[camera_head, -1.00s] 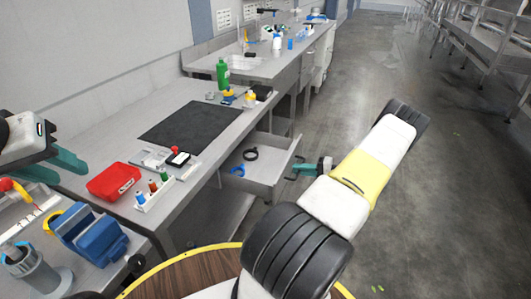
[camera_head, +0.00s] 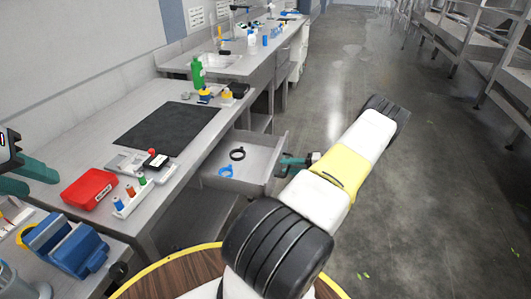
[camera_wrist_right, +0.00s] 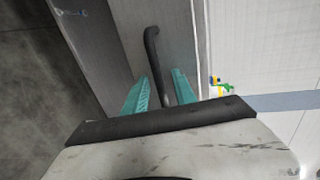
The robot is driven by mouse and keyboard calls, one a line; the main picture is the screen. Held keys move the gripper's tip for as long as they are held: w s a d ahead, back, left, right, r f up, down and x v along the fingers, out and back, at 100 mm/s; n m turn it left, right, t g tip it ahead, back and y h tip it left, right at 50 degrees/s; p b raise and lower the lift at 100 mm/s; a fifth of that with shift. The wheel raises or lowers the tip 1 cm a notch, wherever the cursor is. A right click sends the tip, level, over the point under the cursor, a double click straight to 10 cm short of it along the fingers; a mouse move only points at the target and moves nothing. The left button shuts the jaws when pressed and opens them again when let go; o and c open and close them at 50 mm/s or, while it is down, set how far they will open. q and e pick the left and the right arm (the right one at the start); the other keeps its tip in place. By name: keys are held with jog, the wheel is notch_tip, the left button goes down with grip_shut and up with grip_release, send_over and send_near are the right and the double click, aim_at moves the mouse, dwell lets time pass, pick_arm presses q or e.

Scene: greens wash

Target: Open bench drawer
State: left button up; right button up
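The bench drawer (camera_head: 237,184) stands pulled out from under the bench, its inside visible. A black ring (camera_head: 237,154) and a blue ring (camera_head: 226,172) lie in it. My right gripper (camera_head: 291,162) is at the drawer front.
The bench top holds a black mat (camera_head: 168,130), a red case (camera_head: 90,189), a rack of small bottles (camera_head: 134,198), a green bottle (camera_head: 197,73) and a blue vise (camera_head: 65,240). The floor (camera_head: 410,200) right of my arm is clear.

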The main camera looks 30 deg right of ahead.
jog(key=v, duration=0.7)
jog(key=shift+s+d, duration=0.25)
jog(key=shift+r, duration=0.1)
jog(key=w+a+r+n+g+h, duration=0.25)
jog(key=a+r+g, duration=0.25)
jog(key=a+r, duration=0.7)
jog(key=w+a+r+n+g+h, duration=0.1)
jog(key=w+a+r+n+g, duration=0.3)
jog(key=a+r, duration=0.85)
jog(key=s+a+r+n+t+h, duration=0.1)
jog(key=s+a+r+n+h, duration=0.1)
jog(key=s+a+r, duration=0.4)
jog(key=s+a+r+n+t+h, duration=0.1)
jog(key=s+a+r+t+h, duration=0.1)
jog(key=s+a+r, duration=0.5)
jog(key=s+a, duration=0.3)
jog(key=s, duration=0.2)
jog(key=shift+s+a+n+t+h, duration=0.2)
jog(key=shift+s+n+t+h, duration=0.1)
jog(key=shift+n+h, duration=0.05)
